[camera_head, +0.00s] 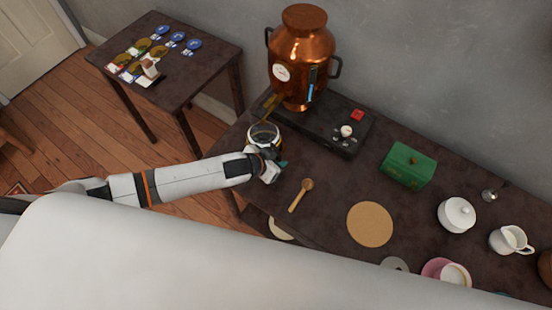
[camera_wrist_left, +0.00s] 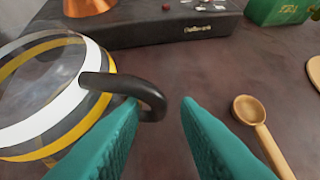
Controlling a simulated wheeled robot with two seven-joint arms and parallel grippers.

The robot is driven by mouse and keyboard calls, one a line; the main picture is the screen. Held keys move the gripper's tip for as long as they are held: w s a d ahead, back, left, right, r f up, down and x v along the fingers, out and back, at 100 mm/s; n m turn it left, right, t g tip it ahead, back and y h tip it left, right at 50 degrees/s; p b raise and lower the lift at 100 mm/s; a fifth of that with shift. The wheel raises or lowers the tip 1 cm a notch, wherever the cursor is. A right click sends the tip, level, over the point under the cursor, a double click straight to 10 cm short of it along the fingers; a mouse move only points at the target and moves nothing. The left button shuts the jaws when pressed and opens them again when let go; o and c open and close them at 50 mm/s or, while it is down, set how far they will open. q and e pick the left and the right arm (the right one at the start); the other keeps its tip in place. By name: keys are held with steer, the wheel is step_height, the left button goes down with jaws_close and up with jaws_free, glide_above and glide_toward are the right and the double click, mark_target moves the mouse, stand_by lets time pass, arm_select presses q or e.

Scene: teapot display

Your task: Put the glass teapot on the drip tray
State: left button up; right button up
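The glass teapot (camera_head: 263,133), with yellow, white and black bands and a black handle, stands on the dark table just in front of the copper urn's black base. It fills the left side of the left wrist view (camera_wrist_left: 50,90). My left gripper (camera_head: 272,165) is at its handle side. The teal fingers (camera_wrist_left: 160,108) are spread, with the end of the black handle (camera_wrist_left: 135,88) between their tips; contact cannot be told. The black base (camera_head: 335,126) has a red button and a dial; I cannot make out a separate drip tray. My right gripper is not in view.
The copper urn (camera_head: 302,55) stands behind the teapot, its tap reaching toward it. A wooden spoon (camera_head: 300,195) lies right of my gripper. Further right are a round cork mat (camera_head: 370,224), a green tea box (camera_head: 407,166), a white lidded pot (camera_head: 456,215) and a milk jug (camera_head: 510,240).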

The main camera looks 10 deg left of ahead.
arm_select(q)
steer(key=shift+r, duration=0.25)
steer(key=v, duration=1.2)
stand_by(0.3)
